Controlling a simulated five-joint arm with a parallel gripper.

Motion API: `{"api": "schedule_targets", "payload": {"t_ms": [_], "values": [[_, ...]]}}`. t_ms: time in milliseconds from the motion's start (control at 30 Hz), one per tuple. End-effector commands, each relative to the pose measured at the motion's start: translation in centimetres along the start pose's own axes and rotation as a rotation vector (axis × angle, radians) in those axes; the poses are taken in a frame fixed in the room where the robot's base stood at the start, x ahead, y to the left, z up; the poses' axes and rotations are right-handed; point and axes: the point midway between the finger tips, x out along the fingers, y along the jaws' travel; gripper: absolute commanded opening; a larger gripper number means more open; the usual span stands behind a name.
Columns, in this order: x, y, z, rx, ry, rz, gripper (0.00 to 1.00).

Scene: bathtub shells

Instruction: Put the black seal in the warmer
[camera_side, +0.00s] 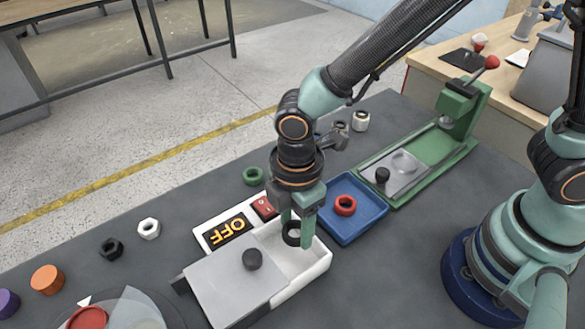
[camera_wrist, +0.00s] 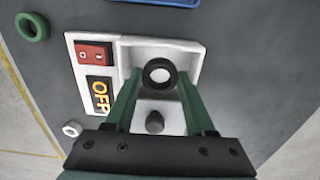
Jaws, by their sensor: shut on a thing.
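The black seal (camera_side: 290,234) is a dark ring between the fingers of my gripper (camera_side: 297,230). In the wrist view the black seal (camera_wrist: 159,74) sits between the two green fingertips of my gripper (camera_wrist: 158,82), over the warmer's open bay. The warmer (camera_side: 318,262) is a white box with a grey sliding lid (camera_side: 228,284) that has a black knob. The lid is slid toward the lower left, so the bay is uncovered. The panel reads OFF, beside a red switch (camera_side: 265,207). I cannot tell whether the seal touches the bay floor.
A blue tray (camera_side: 345,234) holding a red ring (camera_side: 345,205) stands right of the warmer. A green press (camera_side: 440,150) stands behind it. A green ring (camera_side: 253,176), a white nut (camera_side: 148,228), a black nut (camera_side: 111,249) and an orange piece (camera_side: 47,279) lie to the left.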

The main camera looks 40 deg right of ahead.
Motion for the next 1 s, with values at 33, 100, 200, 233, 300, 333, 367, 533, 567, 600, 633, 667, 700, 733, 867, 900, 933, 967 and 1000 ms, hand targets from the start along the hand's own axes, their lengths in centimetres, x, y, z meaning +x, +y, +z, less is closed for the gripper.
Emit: {"api": "schedule_targets", "payload": {"t_ms": [33, 100, 200, 233, 300, 333, 367, 533, 567, 600, 633, 667, 700, 733, 867, 900, 933, 967, 1000], "values": [[0.7, 0.0, 0.0, 0.000, -0.002, -0.002, 0.02], [1.2, 0.0, 0.0, 0.000, 0.000, 0.000, 0.02], [1.8, 0.0, 0.0, 0.000, -0.001, -0.001, 0.02], [2.1, 0.0, 0.0, 0.000, -0.001, -0.001, 0.02], [3.0, 0.0, 0.0, 0.000, -0.002, -0.003, 0.02], [3.4, 0.0, 0.0, 0.000, -0.002, -0.002, 0.02], [3.8, 0.0, 0.0, 0.000, -0.002, -0.003, 0.02], [5.3, 0.1, 0.0, 0.000, 0.000, 0.000, 0.02], [5.3, 0.1, 0.0, 0.000, 0.001, 0.001, 0.02], [5.4, 0.1, -0.1, 0.000, 0.001, 0.001, 0.02], [5.4, 0.1, -0.1, 0.000, 0.001, 0.001, 0.02], [5.3, 0.1, -0.1, 0.000, 0.002, 0.002, 0.02], [5.3, 0.1, -0.1, 0.000, 0.002, 0.002, 0.02], [5.3, 0.1, -0.1, 0.000, 0.002, 0.002, 0.02], [5.4, 0.1, -0.1, 0.000, 0.001, 0.001, 0.02], [5.5, 0.1, 0.0, 0.000, 0.001, 0.001, 0.02], [5.6, 0.1, 0.0, 0.000, 0.001, 0.001, 0.02], [5.7, 0.1, -0.1, 0.000, 0.001, 0.001, 0.58], [5.6, 0.1, -0.1, 0.000, 0.001, 0.001, 0.74]]}}
